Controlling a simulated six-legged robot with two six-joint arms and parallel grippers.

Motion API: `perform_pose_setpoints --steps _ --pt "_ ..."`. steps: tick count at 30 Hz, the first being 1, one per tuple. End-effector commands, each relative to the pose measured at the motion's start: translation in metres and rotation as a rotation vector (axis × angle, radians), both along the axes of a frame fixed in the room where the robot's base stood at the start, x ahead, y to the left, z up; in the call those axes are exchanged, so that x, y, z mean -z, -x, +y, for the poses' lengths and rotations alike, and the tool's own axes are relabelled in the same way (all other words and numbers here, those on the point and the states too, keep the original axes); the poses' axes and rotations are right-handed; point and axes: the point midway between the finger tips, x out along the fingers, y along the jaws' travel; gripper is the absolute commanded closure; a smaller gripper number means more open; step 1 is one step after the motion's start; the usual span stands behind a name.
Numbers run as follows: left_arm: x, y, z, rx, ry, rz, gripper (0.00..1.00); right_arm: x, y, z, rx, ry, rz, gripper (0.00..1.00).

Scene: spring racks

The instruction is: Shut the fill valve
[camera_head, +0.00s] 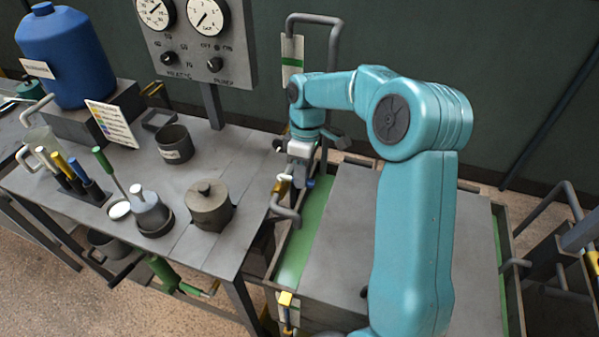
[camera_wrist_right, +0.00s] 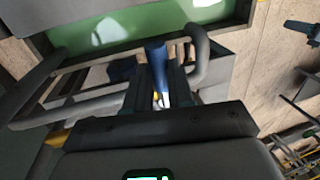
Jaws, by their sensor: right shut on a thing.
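A small blue part of the handle also shows just below the gripper in the head view (camera_head: 310,183). The valve body is mostly hidden by the gripper; a brass and white piece (camera_head: 282,185) shows at its left. My left gripper is not in view.
A grey bench (camera_head: 240,163) on the left holds a lidded pot (camera_head: 209,205), an open pot (camera_head: 174,142), a blue drum (camera_head: 68,55) and tools. A gauge panel (camera_head: 195,45) stands behind. A yellow-tipped fitting (camera_head: 286,299) is at the tank's near corner.

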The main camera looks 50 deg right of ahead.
Motion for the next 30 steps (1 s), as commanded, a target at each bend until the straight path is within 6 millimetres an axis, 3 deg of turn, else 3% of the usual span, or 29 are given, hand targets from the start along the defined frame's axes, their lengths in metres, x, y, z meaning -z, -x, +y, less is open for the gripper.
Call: perform_pose_setpoints --steps 3,4,6,15,19,30 --pt "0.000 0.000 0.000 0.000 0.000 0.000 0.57 -0.003 0.001 -0.002 -0.002 0.008 -0.002 1.00" --pt "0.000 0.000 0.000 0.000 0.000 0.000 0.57 -0.003 0.001 -0.002 -0.002 0.008 -0.003 0.71" --pt "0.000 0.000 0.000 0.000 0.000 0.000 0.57 -0.002 0.000 -0.001 -0.002 0.008 -0.003 0.52" --pt "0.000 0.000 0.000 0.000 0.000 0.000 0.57 -0.002 -0.001 0.001 -0.004 0.005 -0.003 0.52" --pt "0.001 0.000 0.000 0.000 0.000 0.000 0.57 -0.014 -0.003 -0.002 -0.004 0.006 -0.006 0.52" --pt "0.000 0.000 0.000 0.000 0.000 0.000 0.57 -0.107 -0.010 -0.019 -0.003 0.007 -0.008 0.52"
